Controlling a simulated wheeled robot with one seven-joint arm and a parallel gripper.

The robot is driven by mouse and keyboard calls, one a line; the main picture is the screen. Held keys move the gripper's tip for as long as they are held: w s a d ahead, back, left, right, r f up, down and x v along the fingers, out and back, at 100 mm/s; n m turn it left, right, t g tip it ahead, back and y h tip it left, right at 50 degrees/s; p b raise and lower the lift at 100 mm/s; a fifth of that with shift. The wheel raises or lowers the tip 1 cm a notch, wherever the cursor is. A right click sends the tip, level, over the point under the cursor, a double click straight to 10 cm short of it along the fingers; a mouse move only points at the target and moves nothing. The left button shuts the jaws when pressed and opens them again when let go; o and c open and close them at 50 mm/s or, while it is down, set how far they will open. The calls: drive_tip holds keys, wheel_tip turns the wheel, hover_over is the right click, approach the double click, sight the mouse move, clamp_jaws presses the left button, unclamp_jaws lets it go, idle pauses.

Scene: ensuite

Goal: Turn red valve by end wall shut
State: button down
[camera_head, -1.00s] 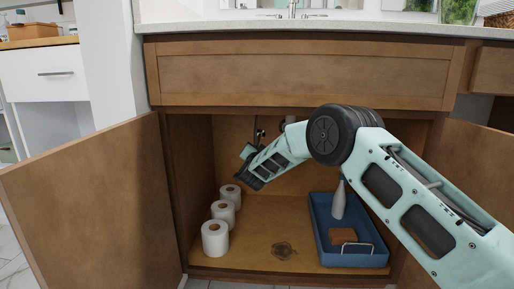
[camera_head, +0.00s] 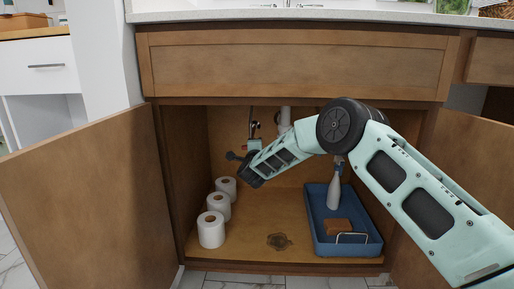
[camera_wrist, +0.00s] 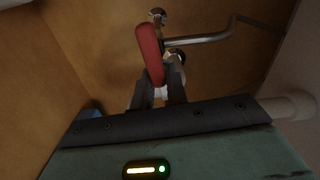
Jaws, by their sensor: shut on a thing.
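The red valve handle (camera_wrist: 149,50) shows in the wrist view as an elongated red lever beside a metal pipe. My gripper (camera_wrist: 161,80) has its dark fingers at the lower end of this handle and is shut on it. The fingers cover part of the handle's lower end. In the head view my gripper (camera_head: 236,157) is inside the open sink cabinet, near its back left.
A metal pipe (camera_wrist: 205,40) bends away right of the handle. Toilet rolls (camera_head: 211,230) stand along the cabinet's left side. A blue tray (camera_head: 350,248) with a spray bottle (camera_head: 334,192) and a brown block (camera_head: 338,226) sits right. The open left door (camera_head: 80,190) flanks the opening.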

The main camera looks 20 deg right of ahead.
drive_tip(key=shift+f+m, duration=0.25)
drive_tip(key=shift+m, duration=0.25)
drive_tip(key=c, duration=1.4)
unclamp_jaws()
drive_tip(key=p+v, duration=0.7)
drive_tip(key=v, duration=1)
drive_tip(key=shift+s+p, duration=0.2)
drive_tip(key=shift+p, duration=0.15)
